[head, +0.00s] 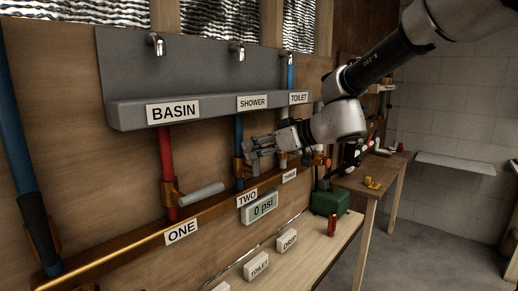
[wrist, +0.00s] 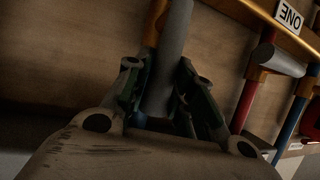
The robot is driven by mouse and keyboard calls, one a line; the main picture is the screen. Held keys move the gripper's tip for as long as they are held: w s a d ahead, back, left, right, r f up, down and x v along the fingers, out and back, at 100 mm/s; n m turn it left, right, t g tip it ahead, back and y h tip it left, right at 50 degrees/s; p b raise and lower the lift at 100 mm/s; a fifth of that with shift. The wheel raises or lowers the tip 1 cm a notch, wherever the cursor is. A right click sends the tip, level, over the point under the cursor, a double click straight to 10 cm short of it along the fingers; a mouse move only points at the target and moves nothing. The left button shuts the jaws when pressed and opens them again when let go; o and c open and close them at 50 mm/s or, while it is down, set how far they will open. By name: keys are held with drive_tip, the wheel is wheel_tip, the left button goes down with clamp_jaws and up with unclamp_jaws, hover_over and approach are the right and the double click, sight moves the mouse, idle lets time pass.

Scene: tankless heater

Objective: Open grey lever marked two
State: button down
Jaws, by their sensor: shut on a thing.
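The grey lever marked two (wrist: 174,30) lies between my gripper's fingers (wrist: 158,85) in the wrist view, and they are shut on it. In the head view my gripper (head: 255,153) is at the blue pipe (head: 239,130) under the shower tap, above the TWO label (head: 247,197). There the gripper hides most of this lever. The lever's copper-coloured valve (head: 239,172) shows just below the gripper.
A display (head: 259,208) reads 0 psi. A wooden bench (head: 312,245) lies below, with a green box (head: 330,200). The grey basin shelf (head: 220,108) is above my gripper.

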drive_tip(key=shift+s+a+f, duration=0.1)
drive_tip(key=shift+s, duration=0.05)
idle(0.5)
drive_tip(key=c, duration=1.2)
unclamp_jaws()
drive_tip(key=v, duration=1.2)
drive_tip(key=shift+s+a, duration=0.1)
